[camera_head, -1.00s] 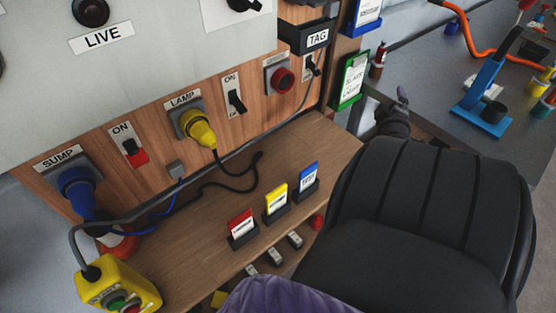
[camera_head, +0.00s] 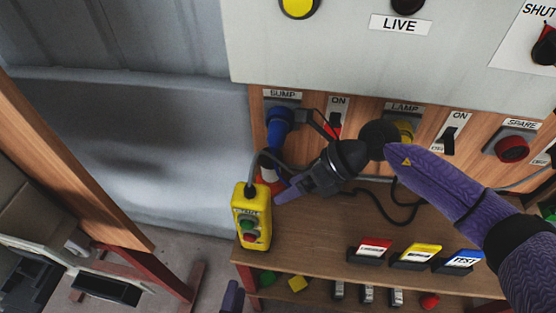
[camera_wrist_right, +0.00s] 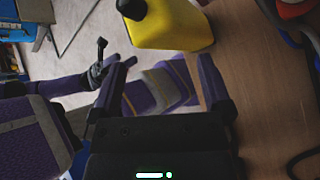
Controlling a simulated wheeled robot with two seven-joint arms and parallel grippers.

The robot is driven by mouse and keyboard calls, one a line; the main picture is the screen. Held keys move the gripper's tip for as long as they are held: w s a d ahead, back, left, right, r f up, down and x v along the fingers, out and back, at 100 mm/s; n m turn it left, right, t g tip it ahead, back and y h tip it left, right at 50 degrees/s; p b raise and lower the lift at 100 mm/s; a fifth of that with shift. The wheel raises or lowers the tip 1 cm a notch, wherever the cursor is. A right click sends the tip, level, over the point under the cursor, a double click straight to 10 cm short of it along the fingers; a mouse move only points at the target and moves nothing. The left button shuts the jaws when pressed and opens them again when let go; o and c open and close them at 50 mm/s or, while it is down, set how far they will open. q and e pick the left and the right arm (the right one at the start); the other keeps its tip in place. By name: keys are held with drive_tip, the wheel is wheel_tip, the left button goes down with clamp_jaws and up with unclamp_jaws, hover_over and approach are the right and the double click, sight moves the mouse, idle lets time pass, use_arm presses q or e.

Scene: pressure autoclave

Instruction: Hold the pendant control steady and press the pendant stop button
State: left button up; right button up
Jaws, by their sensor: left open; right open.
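My left gripper (camera_head: 232,297) shows only partly at the bottom edge, below the pendant, open.
A blue SUMP plug (camera_head: 278,125) and switches line the wooden panel behind the right gripper. Red, yellow and blue cards (camera_head: 418,257) stand on the shelf (camera_head: 320,225).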

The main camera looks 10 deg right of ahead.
sight(254, 190)
drive_tip(key=a+r+n+h, duration=0.4)
drive_tip(key=r+n+h, duration=0.1)
drive_tip(key=r, duration=0.1)
drive_tip(key=shift+t, duration=0.3)
drive_tip(key=x, duration=0.9)
clamp_jaws()
use_arm(q)
clamp_jaws()
idle(1.1)
